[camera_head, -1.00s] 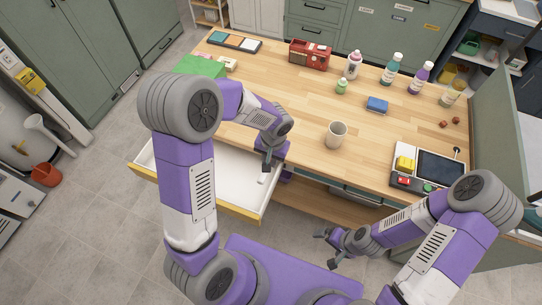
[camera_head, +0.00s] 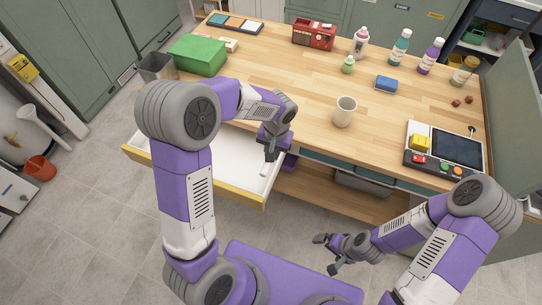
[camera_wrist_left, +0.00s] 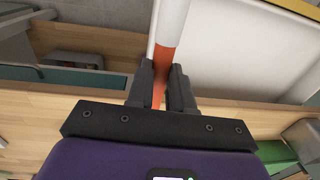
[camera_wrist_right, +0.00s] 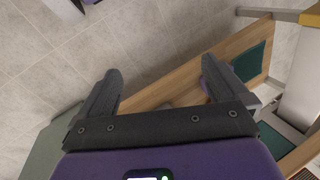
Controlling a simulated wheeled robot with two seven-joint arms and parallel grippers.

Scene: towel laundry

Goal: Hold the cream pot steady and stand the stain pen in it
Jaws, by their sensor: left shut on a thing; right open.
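The cream pot (camera_head: 344,112) stands upright and empty-looking near the front edge of the wooden table. My left gripper (camera_head: 270,154) is over the open drawer, to the left of the pot and nearer me. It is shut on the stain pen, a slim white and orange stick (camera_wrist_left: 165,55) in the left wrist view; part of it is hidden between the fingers. In the head view only a small pale end of the pen (camera_head: 265,169) shows. My right gripper (camera_head: 328,254) is open and empty, low in front of the table and apart from the pot.
The drawer (camera_head: 203,183) stands open at the table's front left. A blue sponge (camera_head: 386,84), several bottles, a red radio (camera_head: 314,34) and a green box (camera_head: 197,54) lie farther back. A screen console (camera_head: 444,150) is at right. The tabletop around the pot is clear.

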